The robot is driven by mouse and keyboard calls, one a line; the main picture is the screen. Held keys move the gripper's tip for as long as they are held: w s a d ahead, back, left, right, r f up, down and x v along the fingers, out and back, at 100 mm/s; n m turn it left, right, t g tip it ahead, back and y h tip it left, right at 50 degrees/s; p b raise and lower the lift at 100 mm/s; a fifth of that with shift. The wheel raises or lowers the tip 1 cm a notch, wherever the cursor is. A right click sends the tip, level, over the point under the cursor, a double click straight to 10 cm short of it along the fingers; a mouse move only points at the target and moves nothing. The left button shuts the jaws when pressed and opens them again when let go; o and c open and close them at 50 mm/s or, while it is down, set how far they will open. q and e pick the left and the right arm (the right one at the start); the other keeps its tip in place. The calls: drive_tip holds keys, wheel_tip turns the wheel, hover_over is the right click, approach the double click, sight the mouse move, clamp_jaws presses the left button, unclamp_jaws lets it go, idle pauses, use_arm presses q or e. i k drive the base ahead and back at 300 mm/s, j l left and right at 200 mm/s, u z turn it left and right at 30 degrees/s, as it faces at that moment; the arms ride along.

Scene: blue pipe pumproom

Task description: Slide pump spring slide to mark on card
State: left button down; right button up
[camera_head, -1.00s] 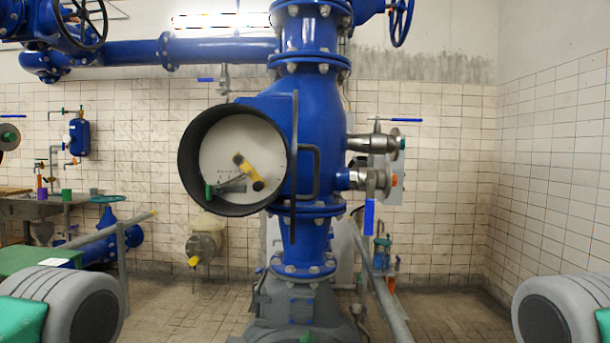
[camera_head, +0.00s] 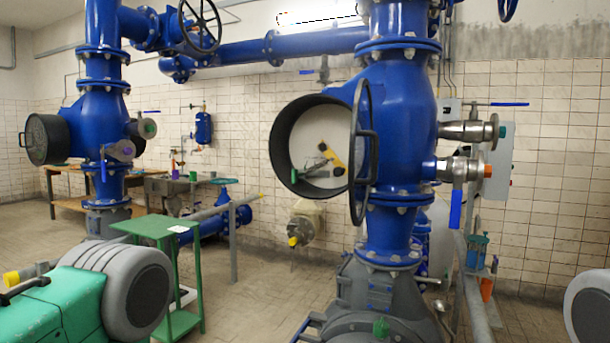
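A large blue pump (camera_head: 400,140) stands right of centre. Its round dark housing (camera_head: 283,150) is open, with the lid (camera_head: 357,150) swung out edge-on at its right. Inside the white interior (camera_head: 315,125) sit a yellow part (camera_head: 332,158) and a grey linkage (camera_head: 312,164). I cannot tell which piece is the spring slide, and no mark can be made out. A small white card (camera_head: 180,229) lies on a green stand (camera_head: 150,225) at left. Neither gripper shows; green and grey parts of my own arms show at the lower corners.
A second blue pump (camera_head: 98,125) with a dark round housing (camera_head: 44,139) stands at far left. A wooden bench (camera_head: 58,172) is behind it. Valve levers and a grey rail (camera_head: 473,300) are right of the main pump. Tiled floor (camera_head: 260,290) is open between stand and pump.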

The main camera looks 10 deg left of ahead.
sight(295, 173)
drive_tip(key=u, duration=3.9)
drive_tip(key=i+j, duration=0.25)
drive_tip(key=i, duration=0.2)
drive_tip(key=i+j+z, duration=0.1)
drive_tip(key=i, duration=0.3)
drive_tip(key=i+l+z, duration=0.25)
drive_tip(key=i+z, duration=1.2)
drive_tip(key=i+l+z, duration=0.2)
drive_tip(key=i+z, duration=0.15)
drive_tip(key=z, duration=0.15)
drive_tip(key=i+z, duration=0.75)
drive_tip(key=z, duration=0.25)
drive_tip(key=i+j+z, duration=0.25)
drive_tip(key=z, duration=0.25)
drive_tip(key=i+l+z, duration=0.3)
drive_tip(key=i+z, duration=0.7)
drive_tip(key=i+j+z, duration=0.15)
drive_tip(key=i+z, duration=0.3)
drive_tip(key=i, duration=0.2)
